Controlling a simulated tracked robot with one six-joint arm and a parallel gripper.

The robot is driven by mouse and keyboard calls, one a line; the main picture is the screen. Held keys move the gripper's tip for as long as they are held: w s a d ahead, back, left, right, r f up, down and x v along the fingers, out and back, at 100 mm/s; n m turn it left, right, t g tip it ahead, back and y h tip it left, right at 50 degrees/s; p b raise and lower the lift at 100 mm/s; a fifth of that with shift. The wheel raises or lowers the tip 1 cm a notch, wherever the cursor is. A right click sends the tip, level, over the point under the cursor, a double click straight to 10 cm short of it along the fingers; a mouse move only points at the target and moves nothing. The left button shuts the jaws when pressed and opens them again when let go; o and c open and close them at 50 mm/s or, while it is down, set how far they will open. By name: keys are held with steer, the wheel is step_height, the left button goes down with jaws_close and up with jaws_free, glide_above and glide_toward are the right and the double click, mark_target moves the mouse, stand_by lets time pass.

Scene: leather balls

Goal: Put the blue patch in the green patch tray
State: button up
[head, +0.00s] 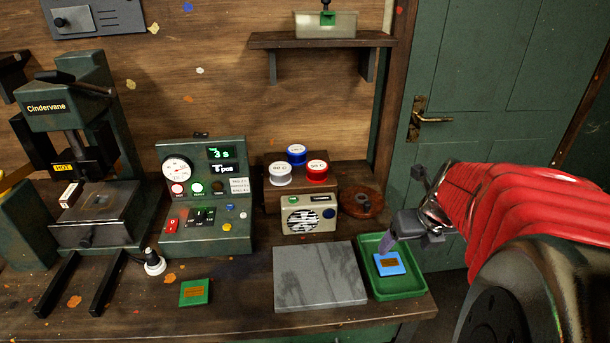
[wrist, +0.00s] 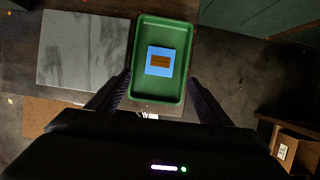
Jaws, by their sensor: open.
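The blue patch (head: 389,264), a blue square with a brown centre, lies flat inside the green tray (head: 403,288) at the right end of the bench. In the wrist view the blue patch (wrist: 151,62) sits in the upper middle of the green tray (wrist: 157,104), apart from its walls. My gripper (head: 388,247) is above the tray, close to the patch in the head view. In the wrist view its two fingers (wrist: 152,88) are spread apart with nothing between them that I can see as held. A green patch (head: 194,292) with a brown centre lies on the bench at the front left.
A grey slab (head: 318,276) lies just left of the tray. Behind it stand a beige radio (head: 308,214) and several spools (head: 280,174). A control box (head: 205,195) and a press (head: 85,150) stand further left. The bench between green patch and slab is clear.

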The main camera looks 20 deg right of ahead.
steer(key=s+a+r+m, duration=0.1)
steer(key=a+r+m, duration=0.1)
steer(key=a+m, duration=0.6)
steer(key=s+a+r+m+t, duration=0.1)
steer(key=s+a+r+m, duration=0.1)
steer(key=a+m, duration=0.7)
steer(key=s+a+r+m+y, duration=0.1)
steer(key=s+a+r+m, duration=0.1)
steer(key=a+m, duration=0.6)
steer(key=shift+a+r+m, duration=0.35)
steer(key=shift+r+m, duration=0.1)
steer(key=shift+m, duration=3.45)
steer(key=shift+c, duration=0.6)
